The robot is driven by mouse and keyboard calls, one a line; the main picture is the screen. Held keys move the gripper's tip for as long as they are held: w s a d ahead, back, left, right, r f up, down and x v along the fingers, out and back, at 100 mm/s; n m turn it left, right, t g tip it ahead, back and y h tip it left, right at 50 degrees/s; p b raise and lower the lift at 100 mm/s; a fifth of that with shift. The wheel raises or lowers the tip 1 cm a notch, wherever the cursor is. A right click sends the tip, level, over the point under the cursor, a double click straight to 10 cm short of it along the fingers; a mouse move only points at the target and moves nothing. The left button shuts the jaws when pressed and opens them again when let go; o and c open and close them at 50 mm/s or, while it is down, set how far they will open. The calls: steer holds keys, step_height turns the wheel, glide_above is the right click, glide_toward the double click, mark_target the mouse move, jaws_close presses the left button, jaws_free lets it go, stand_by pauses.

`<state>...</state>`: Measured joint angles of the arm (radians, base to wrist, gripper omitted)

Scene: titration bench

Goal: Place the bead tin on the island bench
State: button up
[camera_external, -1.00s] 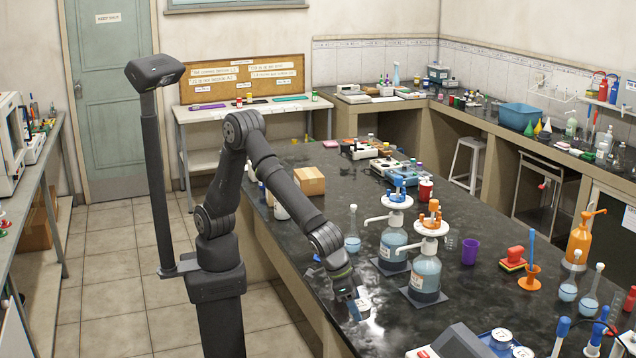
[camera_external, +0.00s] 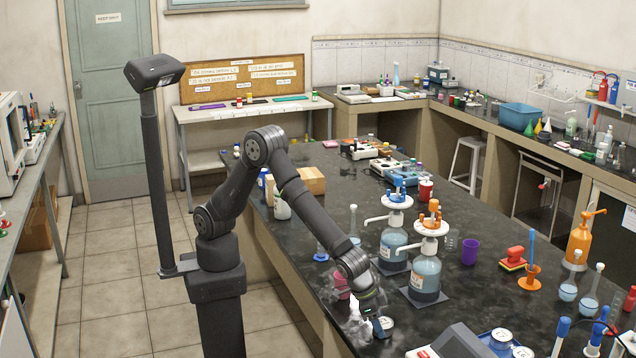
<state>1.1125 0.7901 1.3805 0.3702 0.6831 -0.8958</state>
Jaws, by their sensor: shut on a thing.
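My gripper (camera_external: 373,320) is low over the near part of the dark island bench (camera_external: 460,318), in front of the two blue-liquid bottles. It is shut on a small round thing with a pale top (camera_external: 384,323), which I take to be the bead tin. The fingers and wrist hide part of it. It is at or just above the bench top; I cannot tell whether it touches.
Two blue-liquid bottles with pump tops (camera_external: 425,275) stand just behind my gripper. A grey device (camera_external: 458,342) and a blue tray with pale round tins (camera_external: 501,338) are to the right. A pink-red item (camera_external: 340,284) stands left of my wrist. Bare bench lies between.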

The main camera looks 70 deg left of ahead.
steer(key=shift+f, duration=0.15)
steer(key=o, duration=1)
steer(key=v, duration=1.2)
